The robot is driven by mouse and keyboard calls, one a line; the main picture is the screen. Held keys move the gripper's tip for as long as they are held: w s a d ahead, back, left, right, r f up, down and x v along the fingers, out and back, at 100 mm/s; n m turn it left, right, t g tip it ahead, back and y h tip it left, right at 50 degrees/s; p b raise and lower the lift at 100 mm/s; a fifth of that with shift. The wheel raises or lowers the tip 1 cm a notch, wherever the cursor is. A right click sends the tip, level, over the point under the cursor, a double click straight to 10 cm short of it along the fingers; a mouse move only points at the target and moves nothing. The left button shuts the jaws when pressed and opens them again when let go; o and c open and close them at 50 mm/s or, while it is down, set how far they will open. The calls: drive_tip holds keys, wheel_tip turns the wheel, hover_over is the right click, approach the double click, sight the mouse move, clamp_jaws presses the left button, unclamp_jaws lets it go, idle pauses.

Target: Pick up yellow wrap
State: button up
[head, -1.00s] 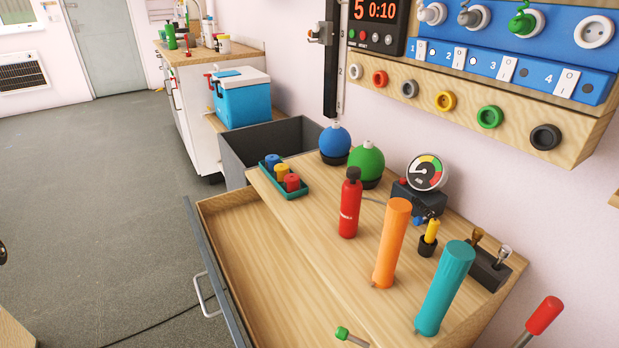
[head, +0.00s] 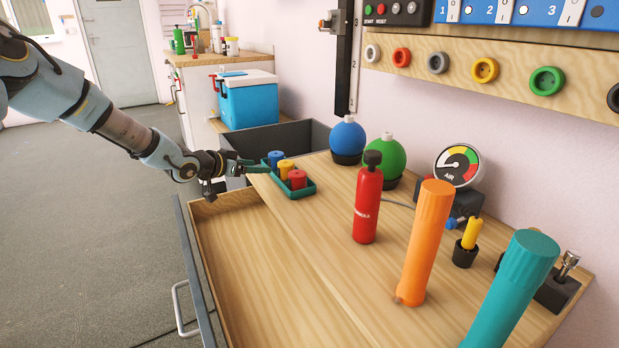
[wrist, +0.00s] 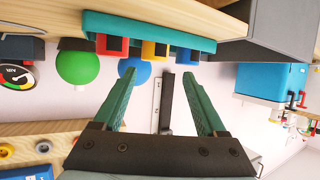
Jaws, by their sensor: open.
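The yellow wrap (head: 285,168) is a small roll standing between the blue wrap (head: 275,157) and the red wrap (head: 297,179) in a dark green tray (head: 300,193). The tray lies at the worktop's far left corner. My gripper (head: 258,167) is at the tray's left side, with its green fingers apart and nothing seen between them. In the upside-down wrist view, the yellow wrap (wrist: 154,49) shows beyond the open fingertips (wrist: 158,74), roughly centred between them. The gap between fingers and wrap is hard to judge.
A red bottle (head: 367,205), an orange cylinder (head: 425,240) and a teal cylinder (head: 512,290) stand on the worktop. Blue (head: 347,138) and green (head: 385,159) balls stand behind the tray. An open drawer (head: 235,270) lies in front; a grey bin (head: 290,136) is behind.

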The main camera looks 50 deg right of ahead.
sight(280, 168)
drive_tip(key=x, duration=0.3)
drive_tip(key=s+x, duration=0.1)
drive_tip(key=x, duration=0.1)
drive_tip(key=shift+d+r, duration=0.1)
drive_tip(key=shift+d, duration=0.2)
drive_tip(key=shift+f+x, duration=0.15)
drive_tip(key=shift+x, duration=1.35)
drive_tip(key=shift+f+x, duration=0.1)
drive_tip(key=shift+x, duration=1.4)
drive_tip(key=shift+a, duration=0.1)
drive_tip(key=c, duration=1)
